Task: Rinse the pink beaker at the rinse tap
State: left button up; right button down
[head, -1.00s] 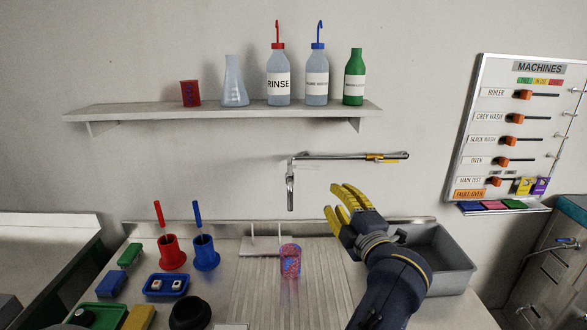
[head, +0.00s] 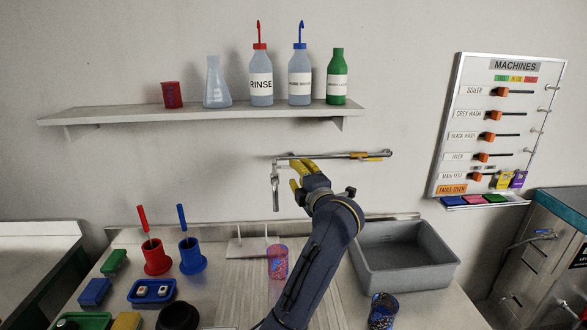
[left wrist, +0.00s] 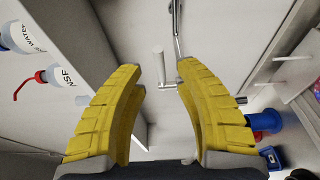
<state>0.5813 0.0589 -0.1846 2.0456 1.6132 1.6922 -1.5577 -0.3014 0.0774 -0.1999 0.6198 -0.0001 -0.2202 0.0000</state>
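The pink beaker (head: 277,262) stands upright on the ribbed drainboard, below the tap spout, in the head view. The tap (head: 275,190) is a wall-mounted metal pipe with a downturned spout and an orange section at its right. My left gripper (head: 299,177) is up at the tap, in front of its pipe and above the beaker. In the left wrist view its yellow fingers (left wrist: 161,78) are spread apart, with a pale rod-like part (left wrist: 159,66) showing beyond the gap. Whether they touch the tap I cannot tell. My right gripper is not in view.
A grey basin (head: 405,262) lies right of my arm, with a dark speckled beaker (head: 382,311) in front. Red (head: 157,257) and blue (head: 192,257) holders stand at the left. A shelf (head: 210,112) with bottles hangs above the tap.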

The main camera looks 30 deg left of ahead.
aim_at(288, 167)
pick_arm(q)
jog(key=shift+x, duration=2.15)
grip_shut()
